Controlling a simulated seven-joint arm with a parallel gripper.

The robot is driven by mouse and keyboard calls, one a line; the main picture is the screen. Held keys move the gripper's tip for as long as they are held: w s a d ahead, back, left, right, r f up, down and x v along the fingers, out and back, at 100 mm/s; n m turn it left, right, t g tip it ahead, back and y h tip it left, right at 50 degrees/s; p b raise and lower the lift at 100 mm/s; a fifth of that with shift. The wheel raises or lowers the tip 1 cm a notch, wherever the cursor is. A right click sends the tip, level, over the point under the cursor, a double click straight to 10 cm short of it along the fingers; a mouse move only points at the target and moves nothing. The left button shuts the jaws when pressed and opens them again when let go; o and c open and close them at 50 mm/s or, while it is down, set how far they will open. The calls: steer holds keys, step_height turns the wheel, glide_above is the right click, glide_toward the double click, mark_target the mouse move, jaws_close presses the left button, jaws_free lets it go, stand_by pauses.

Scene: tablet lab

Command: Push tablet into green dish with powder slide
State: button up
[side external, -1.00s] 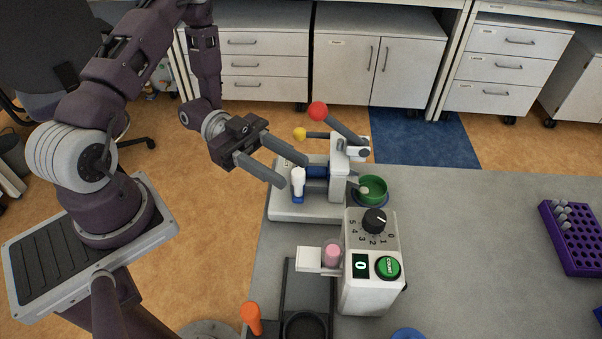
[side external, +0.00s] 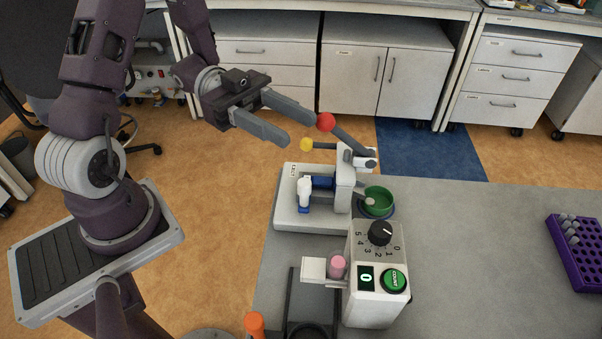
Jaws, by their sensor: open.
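The tablet press (side external: 290,218) is a white machine on the grey bench, with a red-knobbed lever (side external: 325,122) and a shorter yellow-knobbed lever (side external: 306,144). A white bottle-like hopper (side external: 304,192) and a blue part (side external: 322,183) sit on its base; I cannot tell which part is the powder slide. The green dish (side external: 380,204) stands against the press's right side. A small pale piece (side external: 369,202) shows at the dish's left edge; I cannot tell if it is the tablet. My gripper (side external: 300,130) is open and empty, above and left of the press, near the two knobs.
A white counter box (side external: 372,302) with a dial, green button and display reading 0 stands in front of the press. A pink piece (side external: 338,267) sits at its left. An orange handle (side external: 254,324) is at front. A purple rack (side external: 580,262) stands right; bench between is clear.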

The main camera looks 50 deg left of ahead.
step_height(320, 180, up, 10)
steer(key=f, duration=0.1)
steer(key=w+a+f+n+t+y, duration=0.1)
steer(key=w+t+y, duration=0.3)
steer(key=w, duration=0.5)
steer(key=w+a+f+n+t+y, duration=0.2)
steer(key=w+t+y, duration=0.2)
steer(key=w, duration=0.5)
steer(key=w+a+r+n+t+y, duration=0.1)
steer(key=w+a+r+n+y, duration=0.2)
steer(key=w+y, duration=0.35)
steer(key=n+g+y, duration=0.3)
steer(key=g, duration=0.9)
glide_above(305, 182)
step_height(305, 182, down, 18)
steer(key=shift+r, duration=0.2)
jaws_close()
